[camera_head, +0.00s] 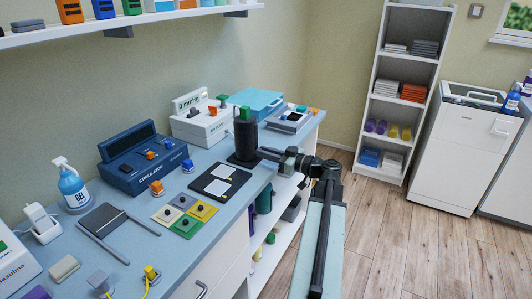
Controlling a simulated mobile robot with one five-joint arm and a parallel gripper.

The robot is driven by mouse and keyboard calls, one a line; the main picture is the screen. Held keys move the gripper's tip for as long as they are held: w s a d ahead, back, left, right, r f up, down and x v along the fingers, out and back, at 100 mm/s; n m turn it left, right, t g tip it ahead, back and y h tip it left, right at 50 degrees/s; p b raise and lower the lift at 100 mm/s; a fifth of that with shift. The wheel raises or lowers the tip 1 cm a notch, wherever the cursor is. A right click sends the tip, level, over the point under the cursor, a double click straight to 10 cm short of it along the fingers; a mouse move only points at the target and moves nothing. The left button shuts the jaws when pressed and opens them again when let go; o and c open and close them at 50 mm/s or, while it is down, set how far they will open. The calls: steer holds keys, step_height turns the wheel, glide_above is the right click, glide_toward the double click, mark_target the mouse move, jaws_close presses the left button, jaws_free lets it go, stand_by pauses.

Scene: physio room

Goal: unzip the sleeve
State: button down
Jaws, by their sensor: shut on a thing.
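The sleeve appears to be the upright black cylinder (246,138) on a dark base near the counter's front edge, with a green piece (245,113) at its top. My gripper (263,153) reaches in from the right at the lower part of the cylinder. It is shut at the sleeve's right side. The exact part between the fingertips is too small to make out, and no zip line or pull can be told apart on the black surface.
A white device (199,124) and a blue stimulator (143,160) stand behind and left. A black board with white pads (220,181) lies close in front. Coloured square pads (187,215) lie further left. An open shelf (265,215) is below the counter. The wooden floor (410,235) at right is clear.

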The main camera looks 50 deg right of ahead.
stand_by(0.6)
step_height(320, 180, up, 9)
steer(key=p, duration=0.9)
steer(key=shift+r, duration=0.1)
steer(key=c, duration=1.4)
jaws_free()
steer(key=shift+s, duration=0.1)
glide_toward(256, 127)
steer(key=shift+s+d, duration=0.1)
steer(key=shift+s, duration=0.55)
